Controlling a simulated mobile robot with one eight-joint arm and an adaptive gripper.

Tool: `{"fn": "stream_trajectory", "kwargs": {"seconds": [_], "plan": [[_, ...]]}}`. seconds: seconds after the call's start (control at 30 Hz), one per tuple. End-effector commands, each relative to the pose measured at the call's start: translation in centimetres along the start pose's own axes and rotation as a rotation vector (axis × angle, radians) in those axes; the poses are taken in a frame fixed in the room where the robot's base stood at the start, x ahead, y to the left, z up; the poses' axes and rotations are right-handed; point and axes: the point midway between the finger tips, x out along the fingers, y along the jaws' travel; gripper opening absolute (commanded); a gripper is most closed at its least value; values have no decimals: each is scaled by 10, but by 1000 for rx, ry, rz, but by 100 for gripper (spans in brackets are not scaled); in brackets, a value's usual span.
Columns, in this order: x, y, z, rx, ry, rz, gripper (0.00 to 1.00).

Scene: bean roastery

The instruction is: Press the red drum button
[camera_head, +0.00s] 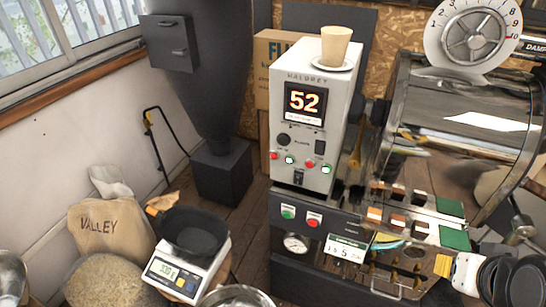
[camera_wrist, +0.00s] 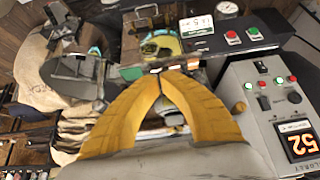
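A round red button (camera_head: 313,220) sits beside a green button (camera_head: 288,212) on the dark front panel below the white control box. The red button also shows in the wrist view (camera_wrist: 232,38), left of the green one. Labels are too small to read, so I cannot confirm which control is the drum's. Smaller red and green buttons or lights dot the control box. My gripper (camera_wrist: 165,72) has two yellow fingers whose tips meet, with nothing seen between them. In the wrist view the red button lies beyond and right of the fingertips, apart from them.
The control box (camera_head: 297,125) reads 52 and carries a paper cup (camera_head: 336,44) on a saucer. A gauge (camera_head: 296,243) and a small card (camera_head: 346,248) sit below the buttons. A scale (camera_head: 187,276) bearing a black pan stands left.

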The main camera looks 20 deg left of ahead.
Motion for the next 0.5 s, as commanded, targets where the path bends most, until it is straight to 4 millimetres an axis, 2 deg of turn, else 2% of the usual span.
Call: {"fn": "stream_trajectory", "kwargs": {"seconds": [0.13, 0.27, 0.37, 0.5], "plan": [[3, -3, -4, -4, 6, -1, 0], [14, -16, -23, -17, 32, -2, 0], [30, -36, -47, -34, 72, -8, 0], [57, -82, -83, -58, 146, -33, 0]]}}
